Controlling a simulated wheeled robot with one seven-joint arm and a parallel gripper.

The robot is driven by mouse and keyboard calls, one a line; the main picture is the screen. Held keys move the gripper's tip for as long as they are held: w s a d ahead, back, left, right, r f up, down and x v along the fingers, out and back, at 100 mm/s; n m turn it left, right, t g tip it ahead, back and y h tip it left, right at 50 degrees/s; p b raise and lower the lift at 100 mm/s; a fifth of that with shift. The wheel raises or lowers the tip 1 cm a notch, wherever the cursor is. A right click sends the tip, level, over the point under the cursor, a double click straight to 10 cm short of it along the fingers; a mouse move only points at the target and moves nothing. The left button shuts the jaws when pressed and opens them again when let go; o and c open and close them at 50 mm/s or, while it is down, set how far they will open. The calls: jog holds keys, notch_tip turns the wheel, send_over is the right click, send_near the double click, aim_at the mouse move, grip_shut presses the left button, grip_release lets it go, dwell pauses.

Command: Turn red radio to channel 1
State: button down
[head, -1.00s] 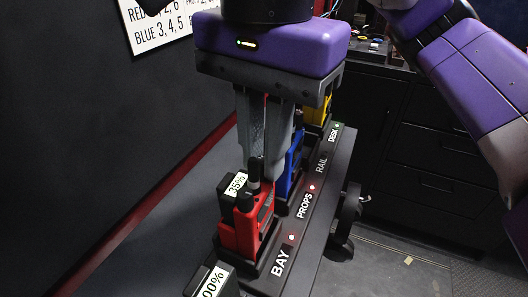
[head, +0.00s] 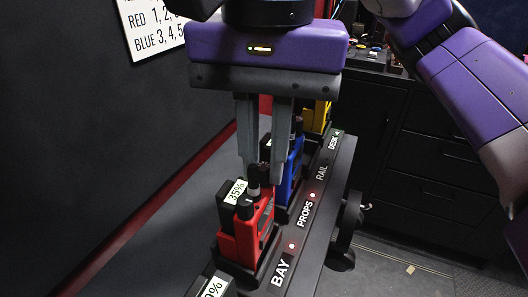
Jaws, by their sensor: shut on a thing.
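The red radio (head: 251,229) stands upright in its slot on the black charging rack (head: 303,243), with a 35% tag (head: 236,191) at its back left. Dark knobs show on its top. My gripper (head: 264,180) points down over the red radio, its two grey fingers close together at the radio's top, shut on what looks like a knob there. The fingers hide part of the radio's top, so the channel setting cannot be read. A blue radio (head: 290,172) stands just behind, partly hidden by the right finger.
A yellow radio (head: 318,116) stands farther back on the rack. The rack front reads BAY, PROPS, RAIL and DESK, with small lights. A wall sign (head: 158,28) lists RED and BLUE numbers. Dark drawers (head: 440,150) stand at the right.

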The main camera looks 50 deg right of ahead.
aim_at(266, 166)
jog(key=c, duration=1.4)
grip_release()
notch_tip(266, 166, up, 8)
jog(key=shift+f+p, duration=0.1)
jog(key=shift+p, duration=0.9)
jog(key=shift+s, duration=0.1)
